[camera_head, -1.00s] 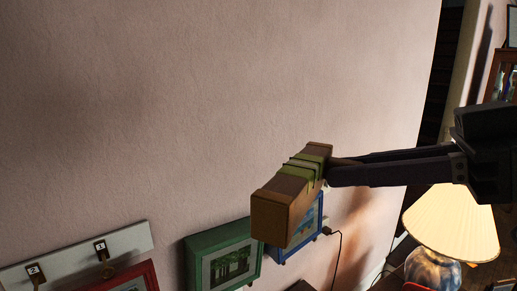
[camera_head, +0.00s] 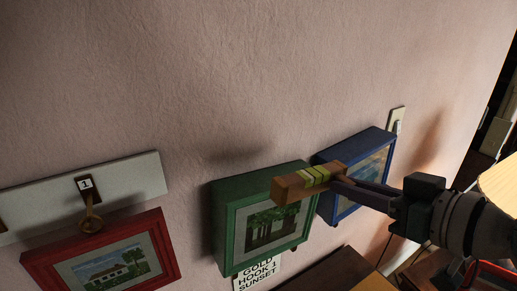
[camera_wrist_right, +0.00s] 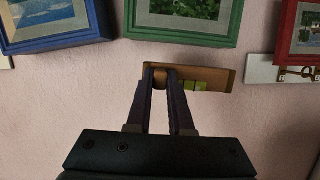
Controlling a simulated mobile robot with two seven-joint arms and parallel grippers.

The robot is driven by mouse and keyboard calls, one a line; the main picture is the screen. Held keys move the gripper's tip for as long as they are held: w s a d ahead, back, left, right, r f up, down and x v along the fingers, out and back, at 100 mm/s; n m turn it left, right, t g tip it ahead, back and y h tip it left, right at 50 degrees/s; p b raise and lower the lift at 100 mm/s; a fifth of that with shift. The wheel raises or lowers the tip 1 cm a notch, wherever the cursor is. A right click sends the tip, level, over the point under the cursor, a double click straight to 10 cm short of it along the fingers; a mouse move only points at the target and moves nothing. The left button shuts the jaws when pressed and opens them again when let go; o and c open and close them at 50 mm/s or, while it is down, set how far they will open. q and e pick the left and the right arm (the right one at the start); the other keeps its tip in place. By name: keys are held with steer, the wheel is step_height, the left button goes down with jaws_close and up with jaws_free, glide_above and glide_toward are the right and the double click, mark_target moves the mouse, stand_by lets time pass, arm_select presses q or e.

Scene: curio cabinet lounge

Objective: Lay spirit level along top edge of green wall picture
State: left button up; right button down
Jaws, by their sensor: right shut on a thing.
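The spirit level (camera_head: 288,187) is a short brown wooden bar with yellow-green bands around its middle. My right gripper (camera_head: 336,182) is shut on it and holds it in front of the right side of the green picture (camera_head: 222,215) in the head view. Whether it touches the frame, I cannot tell. The green picture hangs on the wall and shows dark trees. In the right wrist view the level (camera_wrist_right: 215,76) lies across my fingertips (camera_wrist_right: 167,72), with the green picture (camera_wrist_right: 181,29) beyond it. My left gripper is not in view.
A blue picture (camera_head: 381,142) hangs right of the green one, close to my right gripper. A red picture (camera_head: 164,238) and a white hook board (camera_head: 135,178) are at the left. A sign (camera_head: 262,271) is below the green picture. The wall above is bare.

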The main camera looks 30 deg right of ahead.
steer(key=shift+w+a, duration=0.1)
steer(key=shift+w, duration=0.65)
steer(key=d+b+x, duration=0.1)
steer(key=b+x, duration=0.2)
steer(key=x, duration=0.5)
steer(key=shift+w+a+f, duration=0.2)
steer(key=shift+a+f, duration=0.2)
steer(key=shift+f, duration=0.05)
steer(key=shift+f+b, duration=0.3)
steer(key=shift+b, duration=0.05)
steer(key=c, duration=0.7)
jaws_free()
steer(key=shift+c, duration=0.2)
